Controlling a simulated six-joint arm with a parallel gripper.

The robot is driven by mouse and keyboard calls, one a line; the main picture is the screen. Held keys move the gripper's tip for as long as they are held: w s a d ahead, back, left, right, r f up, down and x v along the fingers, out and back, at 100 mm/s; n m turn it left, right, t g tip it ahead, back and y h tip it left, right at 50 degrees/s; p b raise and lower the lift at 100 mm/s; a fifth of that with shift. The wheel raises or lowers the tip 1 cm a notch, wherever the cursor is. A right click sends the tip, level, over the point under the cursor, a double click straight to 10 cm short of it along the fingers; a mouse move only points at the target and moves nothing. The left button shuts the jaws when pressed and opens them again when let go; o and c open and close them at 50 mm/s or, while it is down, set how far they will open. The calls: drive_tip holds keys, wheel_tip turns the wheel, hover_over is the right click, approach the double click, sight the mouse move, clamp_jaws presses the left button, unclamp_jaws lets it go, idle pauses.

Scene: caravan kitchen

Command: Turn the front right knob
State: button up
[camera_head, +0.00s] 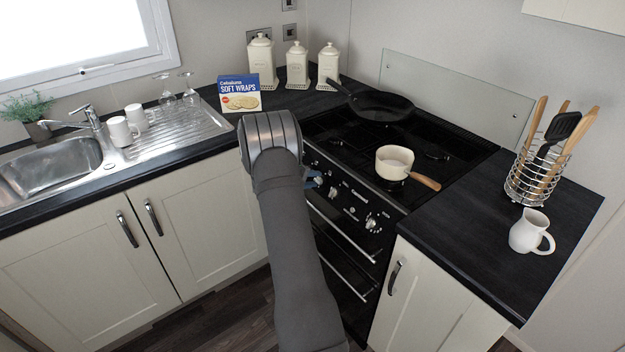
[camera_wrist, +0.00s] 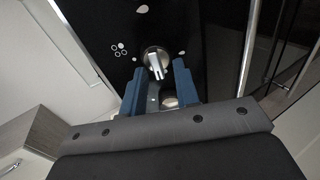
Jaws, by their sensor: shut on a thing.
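The black cooker (camera_head: 435,212) has a row of silver knobs (camera_head: 371,222) along its front panel. A burner symbol of small circles (camera_wrist: 119,49) is printed beside this knob. My arm hides part of the panel in the head view.
A cream saucepan (camera_head: 394,162) and a black frying pan (camera_head: 382,105) stand on the hob. Oven door handles (camera_head: 343,232) run below the knobs. The right worktop (camera_head: 470,232) holds a utensil rack (camera_head: 530,190) and a white jug (camera_head: 529,232).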

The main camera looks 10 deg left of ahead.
idle(0.3)
drive_tip(key=o, duration=0.9)
drive_tip(key=shift+o, duration=0.2)
drive_tip(key=v, duration=1.7)
drive_tip(key=shift+a, duration=0.2)
drive_tip(key=shift+d, duration=0.1)
drive_tip(key=x, duration=1.7)
drive_tip(key=shift+d, duration=0.15)
